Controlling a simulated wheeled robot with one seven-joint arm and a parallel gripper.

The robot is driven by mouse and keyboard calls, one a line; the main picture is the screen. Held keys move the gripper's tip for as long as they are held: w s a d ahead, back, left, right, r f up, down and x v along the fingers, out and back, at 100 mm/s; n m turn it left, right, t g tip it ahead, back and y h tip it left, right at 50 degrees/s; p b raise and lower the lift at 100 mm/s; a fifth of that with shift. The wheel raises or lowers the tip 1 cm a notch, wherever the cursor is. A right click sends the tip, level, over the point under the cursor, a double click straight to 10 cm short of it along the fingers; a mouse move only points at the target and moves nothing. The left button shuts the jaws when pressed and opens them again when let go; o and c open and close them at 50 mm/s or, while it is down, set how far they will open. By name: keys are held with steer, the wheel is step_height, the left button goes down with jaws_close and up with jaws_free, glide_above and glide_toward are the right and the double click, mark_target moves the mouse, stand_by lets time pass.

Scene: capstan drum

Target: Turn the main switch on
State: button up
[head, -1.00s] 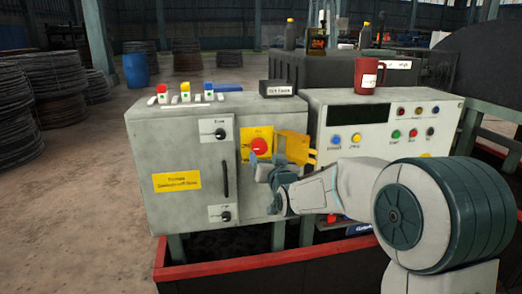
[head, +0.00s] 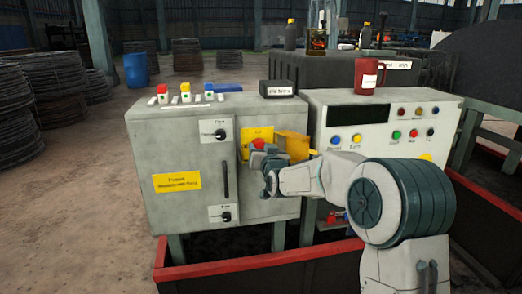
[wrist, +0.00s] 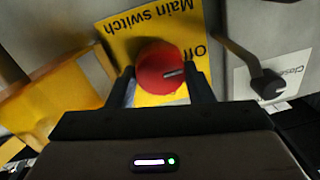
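The main switch is a red round knob (wrist: 160,68) on a yellow plate (wrist: 118,40), whose text appears upside down in the wrist view. A pale mark on the knob points right, just below the word "Off". In the head view the knob (head: 258,145) is partly hidden behind my gripper (head: 268,172). In the wrist view the fingers of my gripper (wrist: 160,88) stand apart on both sides of the knob. A narrow gap shows at the right finger; contact at the left is unclear. A yellow cover (head: 295,147) stands swung open to the right of the switch.
The grey cabinet (head: 170,215) has a door handle (head: 225,180) and another rotary switch below.

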steer(key=shift+c, duration=1.4)
steer(key=shift+f+b, duration=0.1)
steer(key=shift+b, duration=0.3)
steer(key=shift+f+m+t+h+b, duration=0.1)
steer(key=shift+m+t+h+b, duration=0.15)
steer(key=shift+m+b, duration=4.15)
steer(key=shift+f+m+t+h+b, duration=0.1)
steer(key=shift+m+t+h+b, duration=0.15)
steer(key=shift+m+b, duration=4.1)
steer(key=shift+m+p, duration=0.55)
steer(key=shift+m, duration=0.1)
steer(key=o, duration=1)
